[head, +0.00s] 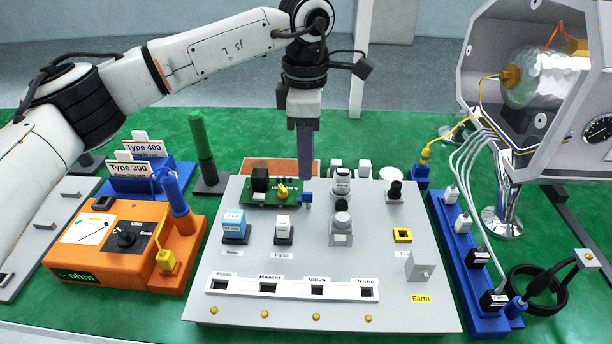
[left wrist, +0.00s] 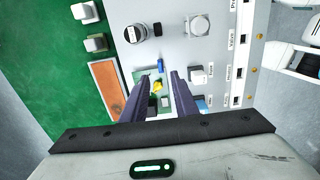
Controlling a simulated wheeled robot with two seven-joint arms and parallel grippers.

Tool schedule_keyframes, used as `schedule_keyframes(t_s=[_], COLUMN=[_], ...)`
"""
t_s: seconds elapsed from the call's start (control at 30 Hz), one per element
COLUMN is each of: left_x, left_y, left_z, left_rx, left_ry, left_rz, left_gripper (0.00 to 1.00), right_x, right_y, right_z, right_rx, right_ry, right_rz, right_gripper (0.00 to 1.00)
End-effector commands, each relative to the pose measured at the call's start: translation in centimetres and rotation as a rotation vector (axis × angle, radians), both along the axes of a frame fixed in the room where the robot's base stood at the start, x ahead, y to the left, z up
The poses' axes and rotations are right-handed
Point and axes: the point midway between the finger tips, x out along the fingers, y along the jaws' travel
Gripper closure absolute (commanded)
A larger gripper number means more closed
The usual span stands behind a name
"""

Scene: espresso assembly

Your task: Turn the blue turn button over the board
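The green circuit board (head: 258,201) lies on the grey panel near its back edge. It carries a black block and a yellow part. The small blue turn button (head: 306,197) is at the board's right end; in the left wrist view the blue button (left wrist: 160,66) shows just beyond the fingertips. My left gripper (head: 306,178) points down above the button, apart from it. In the left wrist view its two dark fingers (left wrist: 161,74) are spread with nothing held; the yellow part and some board show between them. My right gripper is out of view.
The grey panel (head: 225,300) carries a blue-topped block (head: 234,222), a white-topped block (head: 283,225) and several other components. The orange ohm meter (head: 90,258) stands left, with a green post (head: 201,135) behind. A blue socket strip (head: 465,265) and lamp housing stand right.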

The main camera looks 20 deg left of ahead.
Motion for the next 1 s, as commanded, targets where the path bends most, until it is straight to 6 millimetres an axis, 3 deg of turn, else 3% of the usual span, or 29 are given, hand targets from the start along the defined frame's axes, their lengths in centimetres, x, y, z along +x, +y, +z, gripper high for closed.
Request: schedule_keyframes(t_s=[0.1, 0.23, 0.73, 0.83, 1.0], left_x=[0.0, 0.0, 0.0, 0.0, 0.0], left_y=[-0.1, 0.0, 0.0, 0.0, 0.0], left_z=[1.9, 3.1, 3.4, 4.4, 7.7], left_rx=[-0.001, 0.000, 0.000, -0.001, 0.000], left_ry=[-0.001, 0.000, 0.000, 0.000, 0.000], left_rz=[-0.001, 0.000, -0.001, -0.001, -0.001], left_gripper=[0.73, 0.73, 0.73, 0.73, 0.73], right_x=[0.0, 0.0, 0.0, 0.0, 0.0], right_y=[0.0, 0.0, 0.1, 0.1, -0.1], right_z=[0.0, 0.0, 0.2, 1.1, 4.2], right_rx=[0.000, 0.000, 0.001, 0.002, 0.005], right_ry=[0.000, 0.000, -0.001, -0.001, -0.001], right_rz=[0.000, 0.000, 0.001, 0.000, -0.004], right_gripper=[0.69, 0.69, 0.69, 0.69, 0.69])
